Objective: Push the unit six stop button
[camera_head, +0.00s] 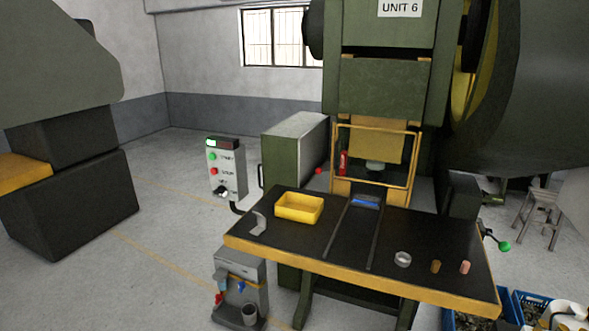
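The press with the "UNIT 6" sign (400,8) stands in the middle to right of the head view. A grey control box (238,174) stands to its left on a bent dark post. The box has a green button (212,156) on top and a red button (214,171) below it, with a label beside it that seems to read STOP. A dark knob (221,191) sits under the red button. Neither of my grippers is in view.
A dark table (330,262) with a yellow edge stands before the press, holding a yellow tray (299,208) and small parts. A grey dispenser-like unit (241,283) stands below the control box. Blue crates (535,305) sit at lower right. The floor left of the box is clear.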

